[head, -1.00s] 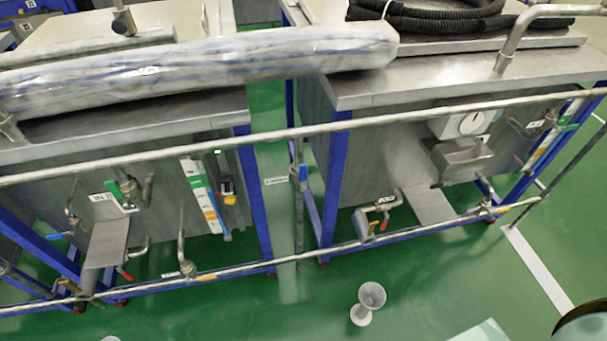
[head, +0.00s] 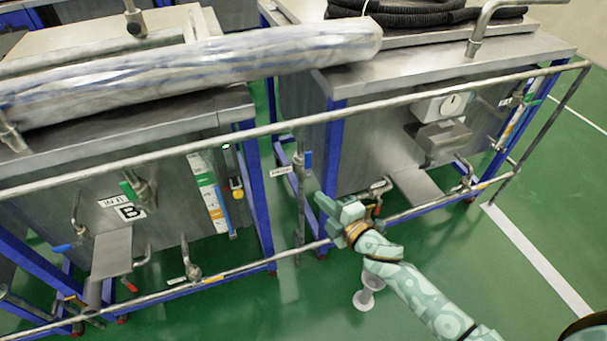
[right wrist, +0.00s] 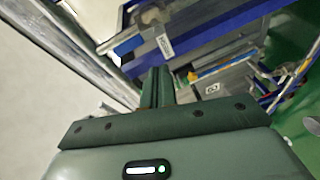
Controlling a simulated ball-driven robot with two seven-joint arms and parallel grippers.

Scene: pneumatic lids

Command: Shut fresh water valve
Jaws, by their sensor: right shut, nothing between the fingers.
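A valve with a blue lever (head: 308,160) sits on a thin vertical pipe between the two steel tanks. The lever appears to stand upright along the pipe. A small white label (head: 281,171) hangs left of it; its text is too small to read. My right gripper (head: 322,200) is below and slightly right of this valve, seemingly apart from it. In the right wrist view its fingers (right wrist: 156,87) are together and empty. A white label (right wrist: 165,45) and blue frame bars (right wrist: 215,35) show beyond them. My left gripper is not in view.
A long horizontal rail (head: 400,102) runs in front of the tanks, with a lower pipe (head: 235,270) beneath. A funnel-like stand (head: 366,295) is on the green floor below my arm.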

